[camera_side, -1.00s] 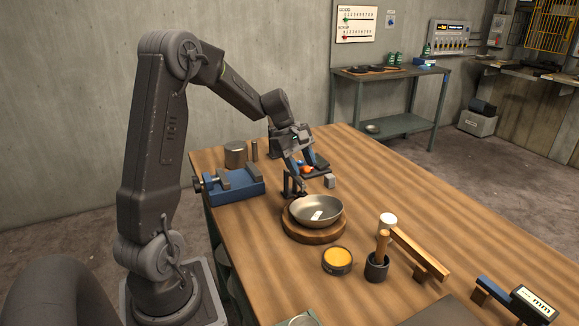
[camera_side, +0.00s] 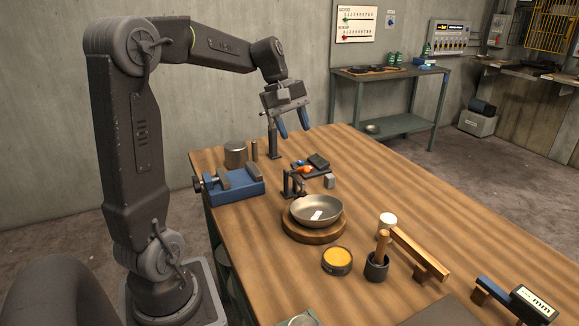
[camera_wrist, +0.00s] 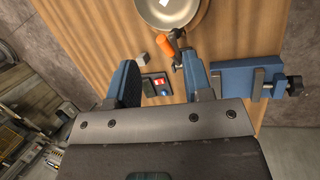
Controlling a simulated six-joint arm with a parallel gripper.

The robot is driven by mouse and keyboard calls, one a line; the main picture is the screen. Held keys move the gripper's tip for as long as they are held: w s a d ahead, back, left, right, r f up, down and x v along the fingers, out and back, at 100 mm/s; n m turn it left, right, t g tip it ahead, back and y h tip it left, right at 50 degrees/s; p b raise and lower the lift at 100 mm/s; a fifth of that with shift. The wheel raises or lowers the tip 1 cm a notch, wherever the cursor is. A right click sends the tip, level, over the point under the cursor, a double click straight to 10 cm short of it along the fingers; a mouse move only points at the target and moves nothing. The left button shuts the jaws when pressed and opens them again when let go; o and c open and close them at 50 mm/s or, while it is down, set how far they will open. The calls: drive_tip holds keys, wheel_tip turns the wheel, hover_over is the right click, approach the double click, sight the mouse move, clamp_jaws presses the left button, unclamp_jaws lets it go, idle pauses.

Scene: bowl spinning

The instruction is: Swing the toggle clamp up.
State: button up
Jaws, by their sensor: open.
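The toggle clamp (camera_side: 292,183) is a small dark fixture at the back edge of the round wooden base. Its orange handle (camera_wrist: 168,47) shows in the wrist view, sticking out from the clamp towards my gripper. The metal bowl (camera_side: 316,210) sits on the wooden base (camera_side: 314,234) and holds a small white piece. My gripper (camera_side: 294,131) is open and empty, held in the air above and behind the clamp. In the wrist view the clamp handle lies beyond the gap between my two blue fingers (camera_wrist: 160,62). No finger touches it.
A blue vise (camera_side: 235,187) stands left of the clamp. A dark tray (camera_side: 312,165) with small items and a grey block (camera_side: 330,181) lie behind it. A yellow tin (camera_side: 337,260) and a dark mortar (camera_side: 377,266) stand in front.

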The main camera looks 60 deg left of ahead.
drive_tip(key=s+d+m+y, duration=0.1)
drive_tip(key=s+d+m, duration=0.3)
drive_tip(key=d, duration=0.4)
drive_tip(key=s+d+m+t+y, duration=0.1)
drive_tip(key=s+d+m, duration=0.3)
drive_tip(key=d+m, duration=0.2)
drive_tip(key=shift+s+d+f+m+y, duration=0.3)
drive_tip(key=shift+s+d, duration=0.1)
drive_tip(key=shift+d, duration=0.6)
drive_tip(key=n+h, duration=0.4)
drive_tip(key=n, duration=1)
approach(304, 169)
drive_tip(key=shift+g, duration=0.3)
drive_tip(key=x, duration=0.3)
drive_tip(key=a+x, duration=0.1)
drive_tip(key=x, duration=0.3)
drive_tip(key=w+x, duration=0.1)
drive_tip(key=x, duration=0.2)
drive_tip(key=shift+w+a+f, duration=0.2)
drive_tip(key=shift+a+f, duration=0.05)
drive_tip(key=shift+f, duration=0.3)
drive_tip(key=shift+c, duration=0.4)
clamp_jaws()
